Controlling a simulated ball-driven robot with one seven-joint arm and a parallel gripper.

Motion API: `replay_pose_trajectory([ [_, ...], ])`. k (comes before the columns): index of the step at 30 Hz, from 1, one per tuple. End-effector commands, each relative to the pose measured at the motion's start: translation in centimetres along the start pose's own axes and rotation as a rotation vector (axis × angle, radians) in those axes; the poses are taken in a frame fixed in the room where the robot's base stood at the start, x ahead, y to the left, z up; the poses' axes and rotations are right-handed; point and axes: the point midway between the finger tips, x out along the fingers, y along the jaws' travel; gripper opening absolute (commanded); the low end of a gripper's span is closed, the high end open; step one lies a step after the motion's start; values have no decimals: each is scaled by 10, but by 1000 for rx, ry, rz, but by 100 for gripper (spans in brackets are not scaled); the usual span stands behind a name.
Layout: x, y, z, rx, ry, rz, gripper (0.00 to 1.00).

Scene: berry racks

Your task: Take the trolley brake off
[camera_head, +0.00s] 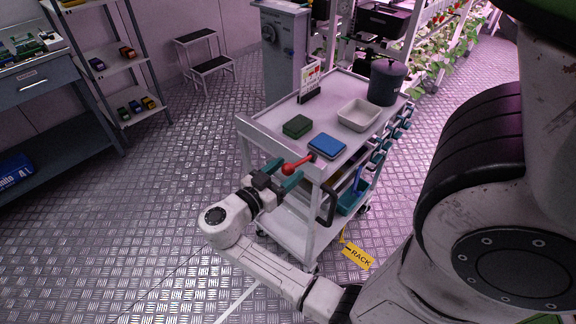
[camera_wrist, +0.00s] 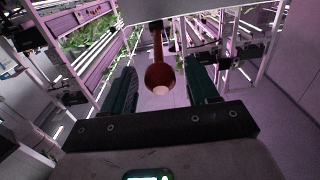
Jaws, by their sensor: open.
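The trolley (camera_head: 285,118) is a pale wheeled cart with a flat top shelf. A red lever with a ball knob (camera_head: 289,169) sticks out from its near end, just below the top edge. My gripper (camera_head: 283,174) is at that end with its teal fingers apart. In the wrist view the red ball (camera_wrist: 160,77) hangs between the two open fingers (camera_wrist: 160,92), with a visible gap on each side. The stem runs up from the ball to the trolley's pale edge. The fingers do not appear to touch the ball.
On the trolley top are a green block (camera_head: 297,126), a blue block (camera_head: 327,146), a pale tray (camera_head: 372,104) and a dark pot (camera_head: 386,82). A yellow RACK tag (camera_head: 356,257) lies by its near end. A step stool (camera_head: 206,60) stands behind. The metal floor at left is clear.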

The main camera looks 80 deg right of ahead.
Motion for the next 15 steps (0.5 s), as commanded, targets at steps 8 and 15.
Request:
replay_pose_trajectory([
  [8, 12, 0, 0, -1, 0, 0, 59],
  [15, 12, 0, 0, -1, 0, 0, 53],
])
